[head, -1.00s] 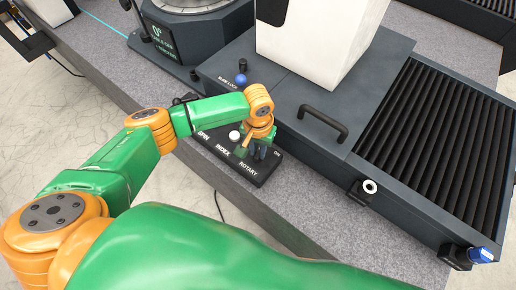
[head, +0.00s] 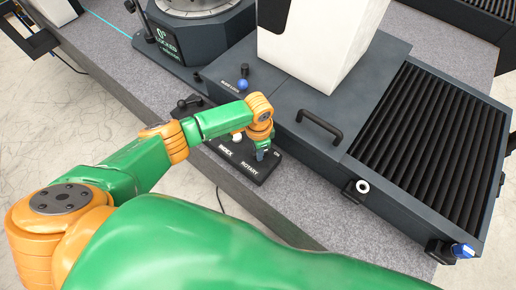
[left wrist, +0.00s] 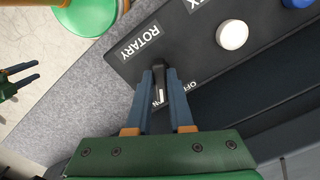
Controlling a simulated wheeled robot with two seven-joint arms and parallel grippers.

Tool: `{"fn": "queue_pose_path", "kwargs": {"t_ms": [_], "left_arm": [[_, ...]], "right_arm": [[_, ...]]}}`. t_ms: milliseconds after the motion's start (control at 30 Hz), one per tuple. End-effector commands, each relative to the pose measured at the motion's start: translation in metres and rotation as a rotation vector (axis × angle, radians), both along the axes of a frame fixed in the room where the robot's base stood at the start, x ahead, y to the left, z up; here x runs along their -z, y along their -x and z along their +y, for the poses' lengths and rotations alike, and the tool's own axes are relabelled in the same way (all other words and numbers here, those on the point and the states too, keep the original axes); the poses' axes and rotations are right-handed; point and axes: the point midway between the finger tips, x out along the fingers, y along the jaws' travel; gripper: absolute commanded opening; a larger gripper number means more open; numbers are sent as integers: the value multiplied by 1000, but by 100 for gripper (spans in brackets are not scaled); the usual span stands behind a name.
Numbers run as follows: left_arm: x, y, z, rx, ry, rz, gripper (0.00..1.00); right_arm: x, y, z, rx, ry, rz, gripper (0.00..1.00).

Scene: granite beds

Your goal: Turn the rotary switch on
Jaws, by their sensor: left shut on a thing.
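The rotary switch (left wrist: 159,77) is a black bar knob with a white mark, on the dark control panel (left wrist: 130,68) beside the word ROTARY. My left gripper (left wrist: 159,72) is shut on the knob, one blue finger on each side of it. The white mark is at the knob end nearer the palm, close to partly covered ON lettering. In the head view my left gripper (head: 262,153) points down at the panel's ON end and hides the knob. My right gripper (left wrist: 38,71) shows at the left edge of the left wrist view, fingers apart and empty.
A white button (left wrist: 232,35) and a blue one (left wrist: 297,3) sit along the panel. In the head view a machine bed with a black handle (head: 320,128) and ribbed cover (head: 430,130) stands behind. The granite edge (head: 215,175) is in front.

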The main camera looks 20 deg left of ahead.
Motion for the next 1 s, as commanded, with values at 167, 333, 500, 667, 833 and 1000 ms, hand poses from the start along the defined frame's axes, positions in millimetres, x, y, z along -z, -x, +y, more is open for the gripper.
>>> {"fn": "queue_pose_path", "kwargs": {"t_ms": [167, 333, 500, 667, 833, 1000], "left_arm": [[-1, -1, -1, 89, 3, -3, 0], [-1, -1, -1, 146, 4, -4, 0], [-1, -1, -1, 174, 4, -4, 0], [-1, -1, -1, 183, 4, -4, 0], [-1, -1, -1, 183, 4, -4, 0], [-1, -1, -1, 183, 4, -4, 36]], "right_arm": [[-3, 0, 0, 0, 0, 0, 50], [-4, 0, 0, 0, 0, 0, 50], [-4, 0, 0, 0, 0, 0, 50], [-4, 0, 0, 0, -1, 0, 50], [-4, 0, 1, 1, -2, 0, 50], [-4, 0, 1, 1, -2, 0, 50]]}}
